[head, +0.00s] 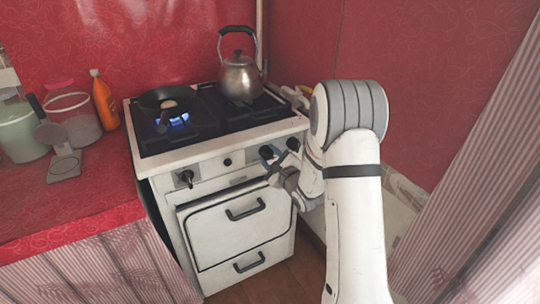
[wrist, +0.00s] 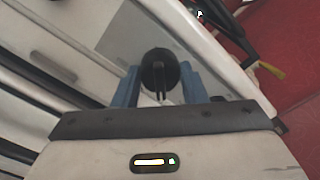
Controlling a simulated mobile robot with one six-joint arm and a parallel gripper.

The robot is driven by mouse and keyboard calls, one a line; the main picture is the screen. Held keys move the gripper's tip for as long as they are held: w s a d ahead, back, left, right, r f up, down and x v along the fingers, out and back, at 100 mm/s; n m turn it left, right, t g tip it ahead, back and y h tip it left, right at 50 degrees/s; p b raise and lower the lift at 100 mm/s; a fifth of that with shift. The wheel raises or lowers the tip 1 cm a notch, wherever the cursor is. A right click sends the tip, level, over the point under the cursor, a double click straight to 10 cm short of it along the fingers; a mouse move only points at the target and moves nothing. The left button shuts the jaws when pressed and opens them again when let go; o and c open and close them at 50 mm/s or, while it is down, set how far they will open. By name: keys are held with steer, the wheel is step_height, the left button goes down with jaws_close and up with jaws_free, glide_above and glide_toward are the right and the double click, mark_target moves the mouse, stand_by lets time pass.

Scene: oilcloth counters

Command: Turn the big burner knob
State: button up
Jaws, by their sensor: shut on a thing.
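My gripper (head: 277,162) is at the upper right of the stove's white front panel in the head view. In the wrist view its two blue fingers (wrist: 160,84) are closed on either side of a round black knob (wrist: 158,68) with a raised grip bar. I cannot tell from labels which burner the held knob serves.
A blue flame burns under the pan (head: 165,98) on the stove. A steel kettle (head: 240,78) stands at the back right. The oven door handle (head: 245,209) projects below the panel. An orange bottle (head: 104,102) and jars stand on the red counter (head: 60,205) at left.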

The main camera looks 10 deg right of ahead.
stand_by(0.5)
steer(key=o, duration=1)
steer(key=v, duration=0.7)
steer(key=shift+s+p, duration=0.3)
steer(key=shift+s, duration=0.05)
steer(key=shift+d, duration=0.1)
